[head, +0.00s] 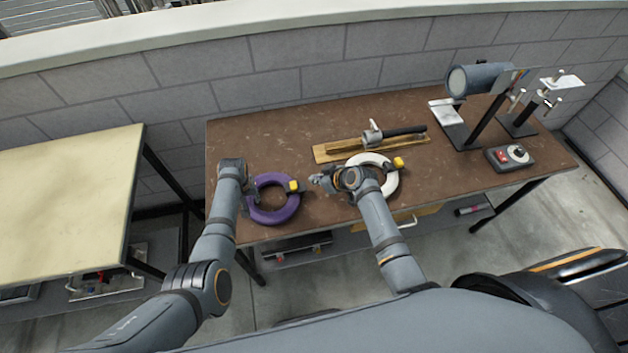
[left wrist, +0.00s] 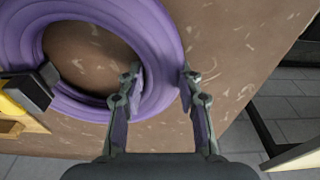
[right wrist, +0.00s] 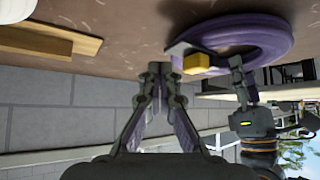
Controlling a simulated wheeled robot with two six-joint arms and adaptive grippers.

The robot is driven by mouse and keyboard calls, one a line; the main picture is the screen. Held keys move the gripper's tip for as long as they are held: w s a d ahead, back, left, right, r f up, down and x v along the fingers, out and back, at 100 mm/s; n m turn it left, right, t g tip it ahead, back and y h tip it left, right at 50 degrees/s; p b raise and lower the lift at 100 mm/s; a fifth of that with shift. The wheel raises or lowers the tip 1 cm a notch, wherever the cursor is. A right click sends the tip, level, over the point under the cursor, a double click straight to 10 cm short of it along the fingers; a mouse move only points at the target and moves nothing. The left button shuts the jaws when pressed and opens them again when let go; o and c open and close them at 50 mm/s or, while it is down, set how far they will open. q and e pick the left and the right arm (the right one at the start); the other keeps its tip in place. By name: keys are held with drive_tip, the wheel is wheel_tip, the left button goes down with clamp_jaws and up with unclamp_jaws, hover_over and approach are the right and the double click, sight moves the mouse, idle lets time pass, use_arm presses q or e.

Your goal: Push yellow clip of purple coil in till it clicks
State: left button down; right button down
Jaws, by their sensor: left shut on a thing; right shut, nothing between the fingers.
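The purple coil (head: 265,217) lies on the brown table, and its yellow clip (head: 293,186) sits on its right side. My left gripper (left wrist: 161,75) is shut on the coil's rim (left wrist: 168,40), one finger inside the ring and one outside. The clip's yellow block and dark part show at the left edge of the left wrist view. My right gripper (right wrist: 158,70) is shut and empty. In the right wrist view the yellow clip (right wrist: 197,62) is just right of its fingertips, with a visible gap. The picture does not show how far in the clip sits.
A white coil (head: 391,184) with its own yellow clip lies under and beside my right wrist. A wooden board with a tool (head: 372,140) lies behind. A clamp stand (head: 470,125) and a red-button box (head: 510,158) stand right. The table's front edge is close to the purple coil.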

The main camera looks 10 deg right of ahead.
wheel_tip(320, 180, up, 7)
idle(0.5)
use_arm(q)
drive_tip(key=c, duration=0.8)
unclamp_jaws()
drive_tip(key=shift+o, duration=0.6)
drive_tip(key=shift+r, duration=0.1)
